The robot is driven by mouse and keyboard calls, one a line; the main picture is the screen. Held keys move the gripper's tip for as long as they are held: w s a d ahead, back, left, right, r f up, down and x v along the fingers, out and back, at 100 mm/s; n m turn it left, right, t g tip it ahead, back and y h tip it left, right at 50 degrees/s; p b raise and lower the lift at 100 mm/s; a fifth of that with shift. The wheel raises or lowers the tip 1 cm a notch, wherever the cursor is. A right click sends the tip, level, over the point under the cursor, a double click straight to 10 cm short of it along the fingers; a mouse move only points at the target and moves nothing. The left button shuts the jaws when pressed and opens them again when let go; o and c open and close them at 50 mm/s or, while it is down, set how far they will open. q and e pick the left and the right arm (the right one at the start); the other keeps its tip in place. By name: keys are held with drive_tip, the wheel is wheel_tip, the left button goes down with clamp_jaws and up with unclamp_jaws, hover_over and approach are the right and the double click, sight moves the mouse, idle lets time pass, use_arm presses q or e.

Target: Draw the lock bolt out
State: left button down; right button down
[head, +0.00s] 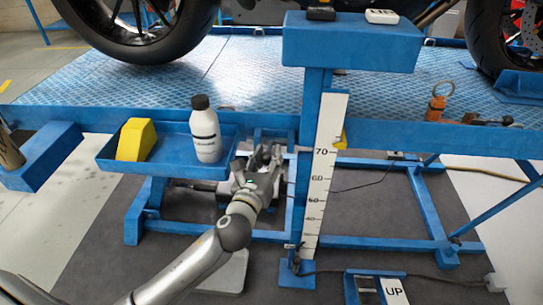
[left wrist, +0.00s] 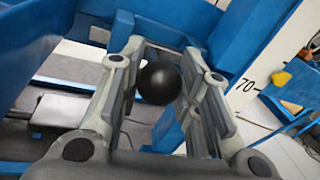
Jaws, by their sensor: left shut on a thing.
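My left gripper (head: 260,160) is under the front edge of the blue lift platform, just left of the post with the white scale. In the left wrist view, its two fingers (left wrist: 165,58) are closed on opposite sides of a round black knob (left wrist: 159,84), which appears to be the lock bolt's end. The shaft behind the knob is hidden. In the head view the fingers cover the knob, and I cannot tell how far the bolt sits in its hole. My right gripper is in neither view.
A blue tray (head: 107,165) with a yellow block (head: 136,140) and a white bottle (head: 205,135) hangs close to the left of the gripper. The blue post carries the scale (head: 324,170) on its right. A motorcycle stands on the platform (head: 260,75). An UP pedal (head: 393,291) lies below.

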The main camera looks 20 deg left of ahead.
use_arm(q)
drive_tip(key=c, duration=1.5)
unclamp_jaws()
drive_tip(key=shift+a, duration=0.25)
drive_tip(key=o, duration=0.5)
drive_tip(key=shift+s+a, duration=0.1)
drive_tip(key=shift+a, duration=0.05)
drive_tip(key=shift+c, duration=0.2)
drive_tip(key=shift+s, duration=0.3)
drive_tip(key=s+d, duration=0.1)
drive_tip(key=s, duration=1)
drive_tip(key=shift+s, duration=0.2)
drive_tip(key=shift+d, duration=0.1)
